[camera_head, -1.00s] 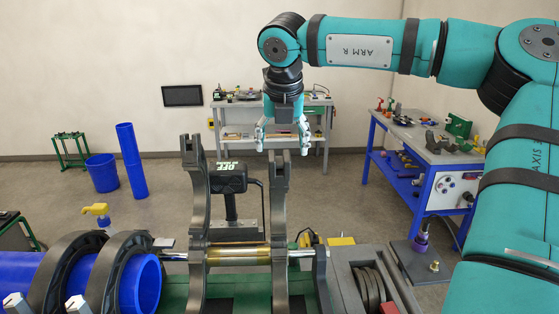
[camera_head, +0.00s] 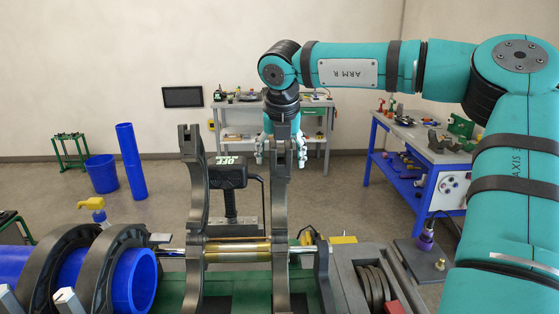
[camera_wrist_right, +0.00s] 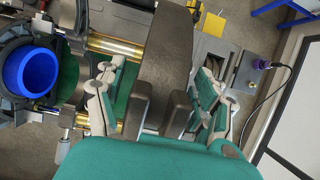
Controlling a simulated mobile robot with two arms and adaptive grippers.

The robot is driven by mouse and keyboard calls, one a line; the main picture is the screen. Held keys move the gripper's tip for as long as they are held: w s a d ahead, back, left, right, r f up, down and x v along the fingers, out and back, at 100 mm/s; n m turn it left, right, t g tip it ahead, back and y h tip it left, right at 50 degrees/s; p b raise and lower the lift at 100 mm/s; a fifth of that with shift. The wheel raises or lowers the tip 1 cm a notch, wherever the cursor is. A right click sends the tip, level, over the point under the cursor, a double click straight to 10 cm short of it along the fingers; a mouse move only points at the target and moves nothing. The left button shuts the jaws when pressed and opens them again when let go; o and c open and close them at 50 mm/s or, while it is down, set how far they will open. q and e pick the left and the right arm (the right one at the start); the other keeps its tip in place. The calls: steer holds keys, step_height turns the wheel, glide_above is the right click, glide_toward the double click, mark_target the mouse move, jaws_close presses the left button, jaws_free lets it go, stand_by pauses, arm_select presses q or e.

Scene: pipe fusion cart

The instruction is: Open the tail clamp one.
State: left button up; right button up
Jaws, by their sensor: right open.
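Two dark upright clamp arches stand open-sided on the cart in the head view, a left one (camera_head: 193,190) and a right one (camera_head: 281,200). I cannot tell which of them is named tail clamp one. My right gripper (camera_head: 282,155) points down at the top of the right arch, its fingers partly hidden behind it. In the right wrist view my right gripper (camera_wrist_right: 163,100) is open, with one finger on each side of a dark arch (camera_wrist_right: 172,50). Contact with it is not clear. My left gripper is not in view.
A brass-coloured cylinder on a rod (camera_head: 238,252) runs between the arches' feet. A black box marked OFF (camera_head: 228,172) stands behind them. A blue pipe (camera_head: 132,285) sits in dark clamps at the left. A blue workbench (camera_head: 408,190) stands back right.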

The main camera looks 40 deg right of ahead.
steer(key=shift+w, duration=0.1)
steer(key=c, duration=1.1)
steer(key=shift+w+d+r+p, duration=0.15)
steer(key=shift+w+d+p, duration=0.1)
steer(key=shift+d+p, duration=0.05)
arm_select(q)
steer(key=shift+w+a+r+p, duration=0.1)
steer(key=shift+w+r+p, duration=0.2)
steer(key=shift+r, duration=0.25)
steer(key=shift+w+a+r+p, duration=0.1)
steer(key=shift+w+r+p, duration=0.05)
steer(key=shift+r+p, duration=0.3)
arm_select(e)
steer(key=shift+w+d+r, duration=0.1)
steer(key=shift+w+d, duration=1.15)
steer(key=shift+w, duration=0.3)
steer(key=shift+w+d+p, duration=0.3)
steer(key=shift+w+d, duration=0.1)
steer(key=shift+w, duration=0.05)
steer(key=shift+w+d+p, duration=0.55)
steer(key=shift+w+d, duration=0.3)
steer(key=shift+w, duration=0.15)
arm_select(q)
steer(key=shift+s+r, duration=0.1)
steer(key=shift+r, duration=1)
arm_select(e)
steer(key=shift+w+d+f, duration=0.25)
steer(key=shift+w+d, duration=0.05)
steer(key=shift+w, duration=0.1)
